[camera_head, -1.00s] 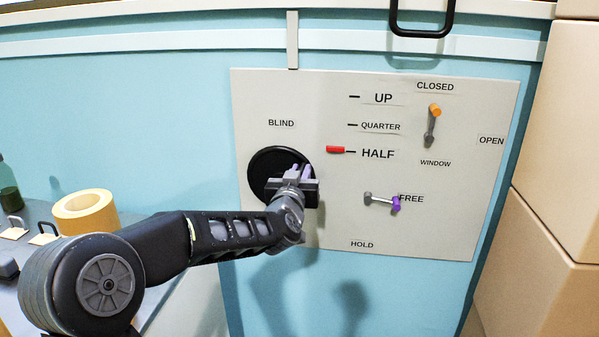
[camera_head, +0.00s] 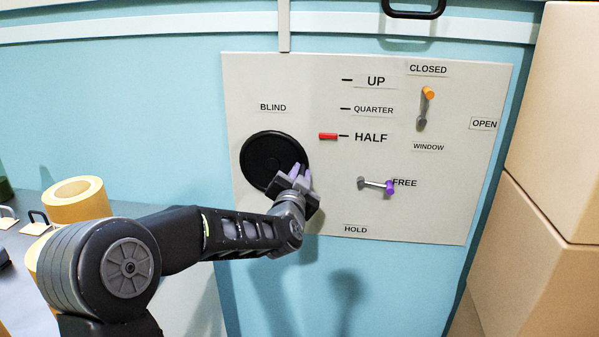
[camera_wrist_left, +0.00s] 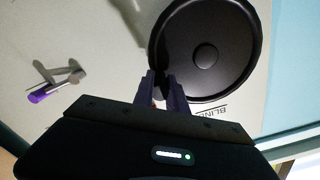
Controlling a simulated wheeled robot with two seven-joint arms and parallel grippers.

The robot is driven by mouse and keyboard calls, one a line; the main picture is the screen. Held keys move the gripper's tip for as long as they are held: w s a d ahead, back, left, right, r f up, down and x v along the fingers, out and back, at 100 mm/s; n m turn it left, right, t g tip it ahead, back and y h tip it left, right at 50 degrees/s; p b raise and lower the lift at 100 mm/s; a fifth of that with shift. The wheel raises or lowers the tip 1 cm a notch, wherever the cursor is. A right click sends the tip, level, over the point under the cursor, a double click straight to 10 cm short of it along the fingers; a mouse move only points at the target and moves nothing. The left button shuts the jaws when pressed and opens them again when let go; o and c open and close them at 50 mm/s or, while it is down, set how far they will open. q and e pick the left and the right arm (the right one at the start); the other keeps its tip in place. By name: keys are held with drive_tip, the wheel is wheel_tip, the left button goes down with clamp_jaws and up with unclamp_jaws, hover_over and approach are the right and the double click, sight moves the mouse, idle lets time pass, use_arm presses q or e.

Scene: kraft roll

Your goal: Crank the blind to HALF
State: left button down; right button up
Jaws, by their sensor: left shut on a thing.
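The black round crank wheel (camera_head: 262,160) sits on the pale panel under the label BLIND. My left gripper (camera_head: 301,177) is at the wheel's lower right edge, shut on the crank knob, which its fingers mostly hide. In the left wrist view, the fingers (camera_wrist_left: 164,90) close at the rim of the crank wheel (camera_wrist_left: 225,55). The red marker (camera_head: 328,136) is level with the HALF tick. The purple-tipped lever (camera_head: 390,187) points right, at FREE. My right gripper is not in view.
An orange-tipped window lever (camera_head: 428,93) points up toward CLOSED. Tan boxes (camera_head: 555,190) stand to the right of the panel. A yellow-tan roll (camera_head: 85,205) is on the grey counter at left. A black handle (camera_head: 414,14) is above the panel.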

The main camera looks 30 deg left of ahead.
use_arm(q)
drive_tip(key=shift+f, duration=0.2)
drive_tip(key=c, duration=1.3)
unclamp_jaws()
drive_tip(key=shift+r, duration=0.1)
drive_tip(key=shift+c, duration=0.2)
drive_tip(key=shift+s, duration=0.1)
drive_tip(key=b+v, duration=0.1)
drive_tip(key=v, duration=0.6)
drive_tip(key=shift+s+d, duration=0.15)
drive_tip(key=shift+s, duration=0.15)
